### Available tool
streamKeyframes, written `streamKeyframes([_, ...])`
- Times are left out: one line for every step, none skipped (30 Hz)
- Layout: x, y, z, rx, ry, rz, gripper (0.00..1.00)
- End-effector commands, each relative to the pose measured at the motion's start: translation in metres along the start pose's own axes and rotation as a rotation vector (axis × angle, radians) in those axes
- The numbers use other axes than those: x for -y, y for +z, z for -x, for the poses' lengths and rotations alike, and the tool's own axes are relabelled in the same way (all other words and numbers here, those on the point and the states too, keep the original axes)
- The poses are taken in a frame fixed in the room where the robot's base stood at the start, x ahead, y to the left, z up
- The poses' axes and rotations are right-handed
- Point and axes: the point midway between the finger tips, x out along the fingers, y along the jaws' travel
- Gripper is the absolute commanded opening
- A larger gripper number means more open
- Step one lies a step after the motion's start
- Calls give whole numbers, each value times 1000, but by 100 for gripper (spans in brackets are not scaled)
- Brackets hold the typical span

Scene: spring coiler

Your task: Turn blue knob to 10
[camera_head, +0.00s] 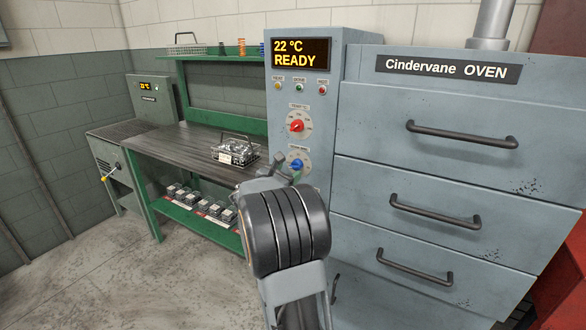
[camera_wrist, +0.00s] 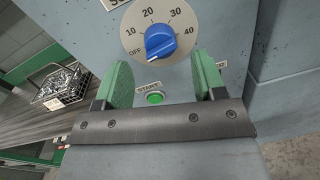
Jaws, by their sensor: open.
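The blue knob (camera_wrist: 160,42) sits on a round dial on the oven's control panel. The dial reads OFF, 10, 20, 30 and 40. The knob's bar slants from lower left to upper right, its lower-left end near OFF; its exact pointer mark is hard to tell. The head view also shows the blue knob (camera_head: 297,165). My gripper (camera_wrist: 161,62) is open and empty, with green finger pads below and to either side of the knob, apart from it. In the head view my gripper (camera_head: 286,177) is partly hidden by my wrist.
A green START button (camera_wrist: 155,98) lies below the dial. A red knob (camera_head: 296,125) is above the blue one, under a display reading 22 °C READY (camera_head: 301,53). Oven drawers with handles (camera_head: 435,217) stand right. A wire basket (camera_head: 237,150) sits on the bench.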

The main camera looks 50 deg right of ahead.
Motion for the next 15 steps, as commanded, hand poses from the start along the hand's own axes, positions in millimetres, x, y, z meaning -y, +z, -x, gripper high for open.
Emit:
streamKeyframes([1, 0, -8, 0, -3, 0, 64])
streamKeyframes([1, 0, -12, 1, -3, 1, 64])
streamKeyframes([0, 0, -17, 1, -2, 0, 64])
streamKeyframes([0, 0, -20, 0, -1, 0, 64])
streamKeyframes([0, 0, -23, 0, -1, 0, 64])
streamKeyframes([0, 0, -27, 0, -2, 0, 64])
streamKeyframes([0, 0, -29, 0, -2, -1, 64])
streamKeyframes([0, 0, -31, 0, -2, -1, 64])
streamKeyframes([0, 0, -33, 0, -1, -1, 64])
streamKeyframes([0, 0, -34, 0, 0, -1, 64])
streamKeyframes([0, 0, -35, -1, 0, -1, 64])
streamKeyframes([0, 0, -36, -1, 0, -1, 64])
streamKeyframes([0, 0, -37, -1, 0, -1, 64])
streamKeyframes([0, 0, -38, -1, 0, -1, 64])
streamKeyframes([0, 0, -38, -1, 0, -1, 64])
